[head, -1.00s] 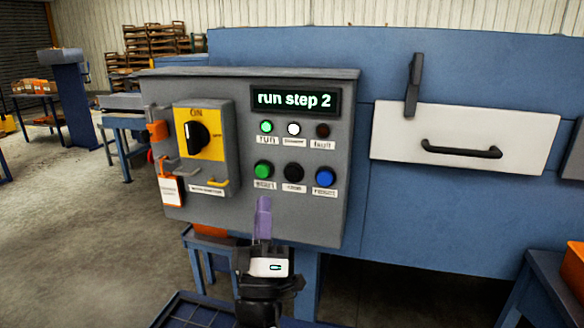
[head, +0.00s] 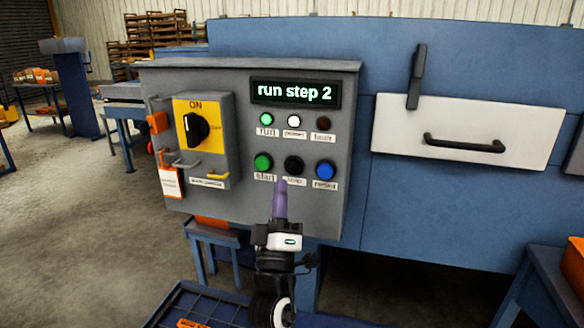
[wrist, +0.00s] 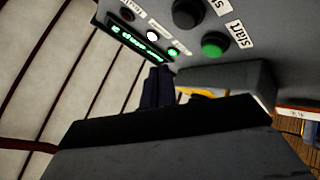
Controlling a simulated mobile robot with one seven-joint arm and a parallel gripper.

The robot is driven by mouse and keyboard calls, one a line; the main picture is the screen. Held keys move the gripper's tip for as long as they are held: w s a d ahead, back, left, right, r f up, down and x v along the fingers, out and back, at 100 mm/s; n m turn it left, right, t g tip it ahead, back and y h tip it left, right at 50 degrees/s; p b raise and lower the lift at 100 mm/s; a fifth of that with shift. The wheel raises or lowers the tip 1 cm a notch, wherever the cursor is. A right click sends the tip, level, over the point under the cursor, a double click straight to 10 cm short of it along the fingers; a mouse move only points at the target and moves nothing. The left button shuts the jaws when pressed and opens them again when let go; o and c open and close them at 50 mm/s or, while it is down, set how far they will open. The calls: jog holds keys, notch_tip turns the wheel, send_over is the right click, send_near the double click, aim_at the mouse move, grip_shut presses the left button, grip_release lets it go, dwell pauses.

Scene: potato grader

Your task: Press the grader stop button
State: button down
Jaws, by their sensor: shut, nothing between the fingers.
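The grey control panel (head: 235,105) carries a row of push buttons. The black stop button (head: 294,166) sits between the green start button (head: 263,162) and the blue reset button (head: 325,170). My gripper (head: 281,184) is shut and empty, its purple fingers pointing up just below the stop button's label, partly covering it. I cannot tell whether the fingertips touch the panel. In the wrist view the dark fingers (wrist: 158,85) show at the middle, with the black button (wrist: 187,13) and green button (wrist: 214,44) above and to the right of them.
The display (head: 295,93) reads "run step 2". The green run lamp (head: 266,119) and a white lamp (head: 294,121) are lit. A blue tray (head: 190,300) lies below.

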aim_at(291, 162)
jog(key=shift+w+d, duration=0.25)
jog(key=shift+w, duration=0.55)
jog(key=shift+w+d, duration=0.25)
jog(key=shift+w, duration=0.5)
jog(key=shift+w+d, duration=0.25)
jog(key=shift+w, duration=0.55)
jog(key=shift+w, duration=0.1)
jog(key=shift+w+d, duration=0.15)
jog(key=shift+w, duration=0.1)
jog(key=shift+w+d, duration=0.15)
jog(key=shift+w, duration=0.35)
dwell(0.8)
jog(key=shift+s, duration=0.1)
jog(key=shift+s+a, duration=0.3)
jog(key=shift+s, duration=0.5)
jog(key=s, duration=0.1)
jog(key=s+a, duration=0.1)
jog(key=s, duration=0.2)
jog(key=shift+s+a, duration=0.25)
jog(key=shift+s, duration=0.1)
